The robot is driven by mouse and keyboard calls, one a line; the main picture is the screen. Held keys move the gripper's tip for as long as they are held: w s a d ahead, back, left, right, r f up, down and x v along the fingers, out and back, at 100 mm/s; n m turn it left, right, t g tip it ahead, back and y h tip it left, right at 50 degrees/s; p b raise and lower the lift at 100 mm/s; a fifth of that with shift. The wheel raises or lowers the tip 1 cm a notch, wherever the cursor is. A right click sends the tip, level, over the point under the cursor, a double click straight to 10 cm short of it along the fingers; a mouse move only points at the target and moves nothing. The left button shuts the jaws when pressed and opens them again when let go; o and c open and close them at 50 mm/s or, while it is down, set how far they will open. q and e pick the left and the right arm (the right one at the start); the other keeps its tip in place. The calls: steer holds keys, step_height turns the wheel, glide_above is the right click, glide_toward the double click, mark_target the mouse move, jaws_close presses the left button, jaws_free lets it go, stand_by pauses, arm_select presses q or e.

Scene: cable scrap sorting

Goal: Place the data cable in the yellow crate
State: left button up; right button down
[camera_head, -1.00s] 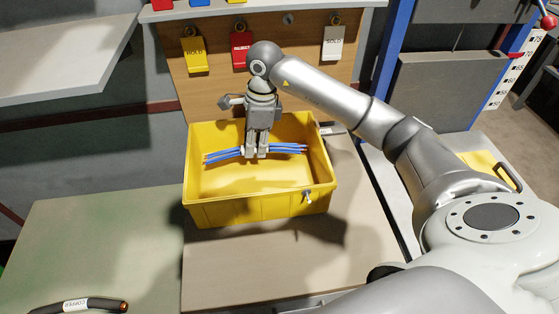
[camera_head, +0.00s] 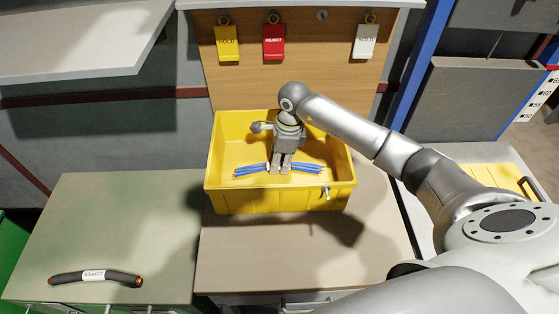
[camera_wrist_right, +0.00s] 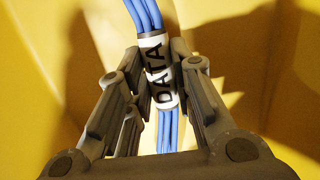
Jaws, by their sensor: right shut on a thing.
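The data cable (camera_head: 307,169) is a bundle of blue strands with a white label reading DATA, clear in the right wrist view (camera_wrist_right: 156,75). My right gripper (camera_head: 280,170) is shut around the labelled middle of the cable, and the strands stick out on both sides. The yellow crate (camera_head: 275,200) stands on the bench. The gripper and cable are down inside its walls. I cannot tell whether the cable touches the crate floor. In the right wrist view the fingers (camera_wrist_right: 160,82) flank the label with yellow crate surface behind. My left gripper is not in view.
A black cable with a COPPER label (camera_head: 95,276) lies on the bench (camera_head: 110,215) at the left. Yellow, red (camera_head: 274,42) and white tags hang on the wooden board behind the crate. The bench left of the crate is mostly clear.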

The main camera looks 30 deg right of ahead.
steer(key=shift+f, duration=0.2)
steer(key=c, duration=1.3)
jaws_free()
steer(key=shift+o, duration=0.2)
steer(key=shift+r, duration=0.1)
steer(key=shift+r, duration=0.2)
step_height(320, 180, up, 12)
steer(key=d, duration=0.1)
steer(key=shift+s+d+f+b, duration=0.15)
steer(key=shift+s+d+b, duration=0.15)
steer(key=shift+s+b, duration=0.1)
